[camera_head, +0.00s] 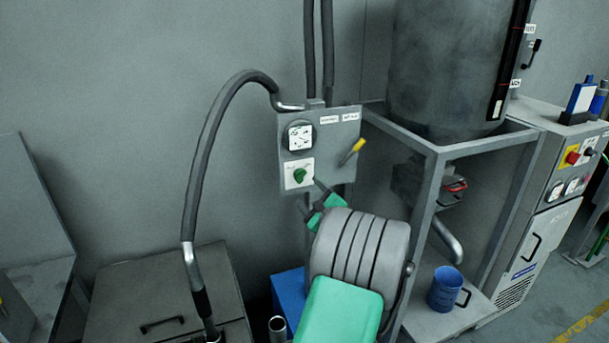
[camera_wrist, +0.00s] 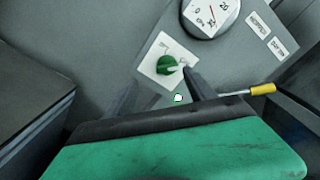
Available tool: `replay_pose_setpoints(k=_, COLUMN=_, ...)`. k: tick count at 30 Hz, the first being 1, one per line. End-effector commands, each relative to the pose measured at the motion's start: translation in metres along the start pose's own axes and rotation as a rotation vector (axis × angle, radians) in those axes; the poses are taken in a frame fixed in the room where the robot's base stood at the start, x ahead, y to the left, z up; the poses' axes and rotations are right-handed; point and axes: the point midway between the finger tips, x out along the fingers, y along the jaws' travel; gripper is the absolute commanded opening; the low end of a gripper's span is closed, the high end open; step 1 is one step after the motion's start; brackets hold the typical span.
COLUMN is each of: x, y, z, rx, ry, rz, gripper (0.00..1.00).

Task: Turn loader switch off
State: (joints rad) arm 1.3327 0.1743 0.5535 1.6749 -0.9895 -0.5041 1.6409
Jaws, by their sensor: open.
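The loader switch is a green rotary knob (camera_head: 299,175) on a white plate, on the front of a grey control box (camera_head: 347,134) on the wall. In the wrist view the green knob (camera_wrist: 166,65) shows at upper centre, with a pale pointer toward the right. My gripper (camera_head: 318,200) is just below and right of the knob in the head view. In the wrist view my gripper's two dark fingers (camera_wrist: 158,84) are spread apart, one on each side below the knob, with nothing between them. The right fingertip looks close to the plate; contact cannot be told.
A dial gauge (camera_head: 300,136) sits above the knob. A yellow-tipped lever (camera_head: 352,151) sticks out from the box at right. A curved hose (camera_head: 207,150) hangs at left. A grey frame (camera_head: 437,180) holding a hopper and a blue mug (camera_head: 445,290) stands right.

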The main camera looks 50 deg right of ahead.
Motion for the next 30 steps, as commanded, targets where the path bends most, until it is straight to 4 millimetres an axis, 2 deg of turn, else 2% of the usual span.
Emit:
replay_pose_setpoints(k=1, x=-0.001, y=-0.009, z=-0.005, rx=0.038, ry=-0.002, rz=-0.027, gripper=0.64)
replay_pose_setpoints(k=3, x=0.004, y=-0.014, z=-0.006, rx=0.057, ry=-0.006, rz=-0.041, gripper=0.64)
replay_pose_setpoints(k=12, x=0.059, y=-0.016, z=-0.005, rx=0.052, ry=-0.005, rz=-0.039, gripper=0.64)
replay_pose_setpoints(k=15, x=0.07, y=-0.016, z=-0.006, rx=0.052, ry=-0.003, rz=-0.039, gripper=0.64)
replay_pose_setpoints(k=24, x=0.074, y=-0.015, z=-0.006, rx=0.05, ry=-0.003, rz=-0.039, gripper=0.63)
replay_pose_setpoints(k=30, x=0.074, y=-0.015, z=-0.006, rx=0.05, ry=-0.003, rz=-0.039, gripper=0.47)
